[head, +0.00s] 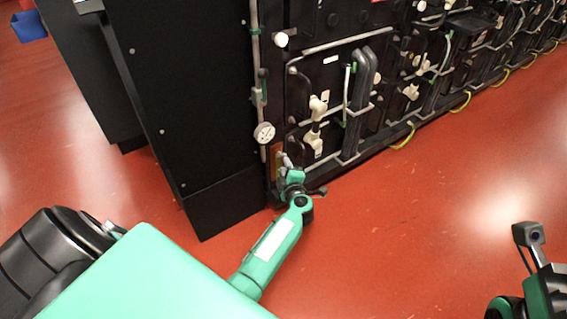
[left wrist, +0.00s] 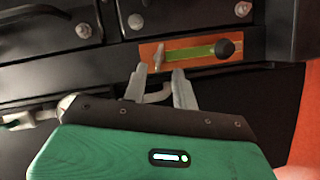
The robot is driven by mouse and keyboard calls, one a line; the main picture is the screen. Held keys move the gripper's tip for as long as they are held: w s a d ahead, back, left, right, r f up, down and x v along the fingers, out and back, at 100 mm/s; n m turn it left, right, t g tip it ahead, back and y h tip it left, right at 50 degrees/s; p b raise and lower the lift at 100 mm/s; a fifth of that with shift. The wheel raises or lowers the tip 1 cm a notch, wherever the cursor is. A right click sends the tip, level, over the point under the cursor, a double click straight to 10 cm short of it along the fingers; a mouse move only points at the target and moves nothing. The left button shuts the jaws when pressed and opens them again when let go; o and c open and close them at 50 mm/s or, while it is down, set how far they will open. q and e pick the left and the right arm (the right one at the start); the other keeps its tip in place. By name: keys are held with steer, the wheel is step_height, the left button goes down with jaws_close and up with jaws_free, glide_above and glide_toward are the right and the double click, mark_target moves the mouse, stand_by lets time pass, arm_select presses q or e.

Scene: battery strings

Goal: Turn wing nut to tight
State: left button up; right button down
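The wing nut (left wrist: 159,56) is a small pale metal piece standing upright at the left end of a green strip on an orange plate (left wrist: 205,58) in the left wrist view. My left gripper (left wrist: 160,70) is open, its two grey fingertips just short of the nut, one to each side of it. No contact shows. In the head view my left gripper (head: 285,160) is at the low left corner of the rack, beside the orange plate (head: 277,154); the nut cannot be made out there. Part of my right arm shows at the right edge, but not its fingers.
A black knob (left wrist: 226,48) sits at the right end of the green strip. A round gauge (head: 264,132) hangs on a pipe above my left gripper. The black rack (head: 375,100) has many pipes and valve handles. The red floor (head: 400,235) before it is clear.

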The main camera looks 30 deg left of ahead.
mark_target(281, 155)
arm_select(q)
steer(key=shift+b+x, duration=0.9)
steer(key=shift+x, duration=1.75)
jaws_close()
